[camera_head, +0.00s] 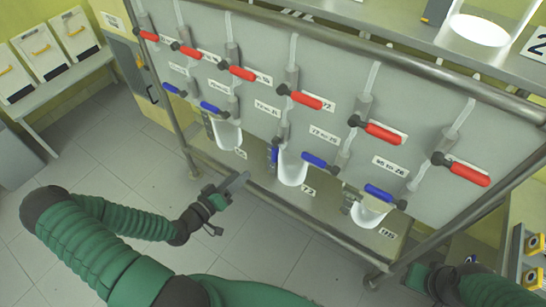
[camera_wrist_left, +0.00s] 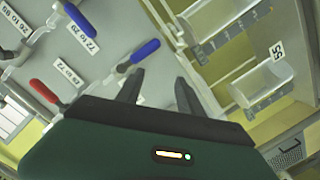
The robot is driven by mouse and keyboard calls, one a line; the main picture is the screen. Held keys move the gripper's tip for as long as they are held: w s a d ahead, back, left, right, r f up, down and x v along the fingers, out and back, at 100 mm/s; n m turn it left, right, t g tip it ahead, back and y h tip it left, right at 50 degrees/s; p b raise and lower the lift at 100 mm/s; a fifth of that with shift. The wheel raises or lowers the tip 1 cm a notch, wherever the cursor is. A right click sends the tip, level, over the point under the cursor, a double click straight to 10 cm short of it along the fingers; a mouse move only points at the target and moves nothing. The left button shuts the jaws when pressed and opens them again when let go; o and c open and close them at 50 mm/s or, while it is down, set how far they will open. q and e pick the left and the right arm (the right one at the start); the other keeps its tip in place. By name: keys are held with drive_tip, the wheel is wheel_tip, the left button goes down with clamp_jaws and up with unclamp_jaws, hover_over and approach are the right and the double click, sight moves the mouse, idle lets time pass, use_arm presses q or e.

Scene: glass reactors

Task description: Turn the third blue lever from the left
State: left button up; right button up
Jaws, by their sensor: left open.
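In the head view, several blue levers run along the grey panel below the red levers. The third blue lever from the left (camera_head: 275,157) points down, while the first (camera_head: 175,90), second (camera_head: 212,108), fourth (camera_head: 313,160) and fifth (camera_head: 379,193) lie roughly sideways. My left gripper (camera_head: 236,182) is open and empty, apart from the panel, below and left of the third lever. In the left wrist view, a blue lever (camera_wrist_left: 145,50) lies just beyond the open fingers (camera_wrist_left: 158,82). My right gripper (camera_head: 418,276) shows partly at the bottom right; its jaws are unclear.
A row of red levers (camera_head: 306,98) sits above. Glass vessels (camera_head: 292,170) hang beside the blue levers over a shelf (camera_head: 330,210). A metal rail (camera_head: 270,203) runs along the shelf front. The tiled floor (camera_head: 110,150) is clear on the left.

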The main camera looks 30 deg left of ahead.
sight(274, 154)
use_arm(q)
drive_tip(key=w+d+m, duration=0.2)
drive_tip(key=w+m, duration=0.1)
drive_tip(key=w, duration=0.1)
drive_tip(key=w+d+m+h, duration=0.1)
drive_tip(key=w+m, duration=0.2)
drive_tip(key=w, duration=0.2)
drive_tip(key=w+d+m+t, duration=0.1)
drive_tip(key=w+d+m, duration=0.1)
drive_tip(key=w, duration=0.3)
drive_tip(key=shift+d+f+m+h, duration=0.2)
drive_tip(key=shift+d+m+h, duration=0.1)
drive_tip(key=shift+m, duration=0.5)
clamp_jaws()
idle(0.5)
